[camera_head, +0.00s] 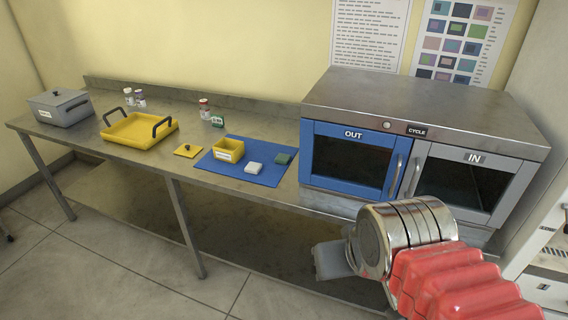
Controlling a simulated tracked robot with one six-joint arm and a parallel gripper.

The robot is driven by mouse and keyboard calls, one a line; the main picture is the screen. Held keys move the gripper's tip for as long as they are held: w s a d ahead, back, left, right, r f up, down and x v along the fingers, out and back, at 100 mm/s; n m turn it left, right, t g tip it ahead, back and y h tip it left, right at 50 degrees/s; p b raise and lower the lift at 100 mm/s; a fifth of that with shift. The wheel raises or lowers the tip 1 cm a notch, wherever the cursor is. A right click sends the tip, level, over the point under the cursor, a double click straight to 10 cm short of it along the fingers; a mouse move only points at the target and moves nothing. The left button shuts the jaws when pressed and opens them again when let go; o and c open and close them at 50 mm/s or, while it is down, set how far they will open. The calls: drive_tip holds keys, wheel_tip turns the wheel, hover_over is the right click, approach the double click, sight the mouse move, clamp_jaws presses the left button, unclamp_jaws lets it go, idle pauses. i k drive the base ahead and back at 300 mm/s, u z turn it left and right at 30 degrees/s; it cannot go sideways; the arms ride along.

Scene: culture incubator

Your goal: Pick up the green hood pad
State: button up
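A small dark green pad (283,158) lies at the right end of the blue mat (240,171) on the steel bench. It is beside a white block (254,168). My gripper (328,262) is at the lower right, in front of the bench and well apart from the pad. Only a grey part of it shows past my wrist, so its fingers are mostly hidden. I see nothing held in it.
A yellow box (229,149) stands on the mat, with a yellow lid (188,150) at its left. A yellow tray (139,128), a grey lidded box (60,107) and small bottles are further left. A two-door incubator (420,110) stands right of the mat.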

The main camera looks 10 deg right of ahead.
sight(282, 158)
drive_tip(key=u, duration=1.7)
drive_tip(key=i, duration=2.35)
drive_tip(key=z, duration=0.1)
